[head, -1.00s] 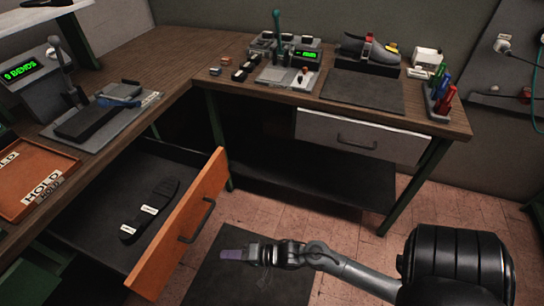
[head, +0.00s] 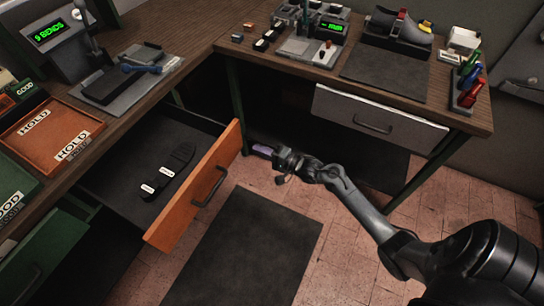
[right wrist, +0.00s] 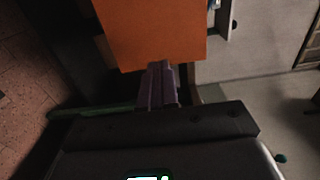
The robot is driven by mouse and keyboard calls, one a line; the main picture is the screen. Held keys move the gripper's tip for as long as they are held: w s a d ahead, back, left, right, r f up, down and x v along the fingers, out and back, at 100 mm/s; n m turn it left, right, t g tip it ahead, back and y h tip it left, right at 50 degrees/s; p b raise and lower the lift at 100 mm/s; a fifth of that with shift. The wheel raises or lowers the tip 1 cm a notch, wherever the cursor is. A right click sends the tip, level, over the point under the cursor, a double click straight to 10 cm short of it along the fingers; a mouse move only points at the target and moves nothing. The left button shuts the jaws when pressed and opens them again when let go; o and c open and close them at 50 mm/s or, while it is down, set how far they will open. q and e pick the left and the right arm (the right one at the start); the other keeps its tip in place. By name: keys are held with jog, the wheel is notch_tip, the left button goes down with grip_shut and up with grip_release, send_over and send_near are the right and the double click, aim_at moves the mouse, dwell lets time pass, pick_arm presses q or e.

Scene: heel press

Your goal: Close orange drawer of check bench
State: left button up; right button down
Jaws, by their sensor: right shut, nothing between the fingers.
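The orange drawer (head: 205,188) of the bench at the left stands pulled out. Its orange front has a dark bar handle (head: 209,187). A black shoe sole (head: 180,160) with two white tags lies inside. My right gripper (head: 262,150) is shut and empty, just right of the far end of the orange front and apart from its handle. In the right wrist view the shut purple fingers (right wrist: 160,84) point at the lower edge of an orange panel (right wrist: 150,35), which looks like the drawer front. I cannot tell if they touch it. My left gripper is not in view.
A shut grey drawer (head: 378,120) sits under the back bench, right of my gripper. A green drawer (head: 45,255) is at lower left. An orange HOLD tray (head: 45,139) is on the bench top. A dark mat (head: 255,245) lies on open floor.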

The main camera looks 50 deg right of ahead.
aim_at(236, 140)
jog(key=b+x, duration=0.2)
jog(key=x, duration=0.4)
jog(key=shift+w+a, duration=0.2)
jog(key=shift+w, duration=0.15)
jog(key=shift+w, duration=0.1)
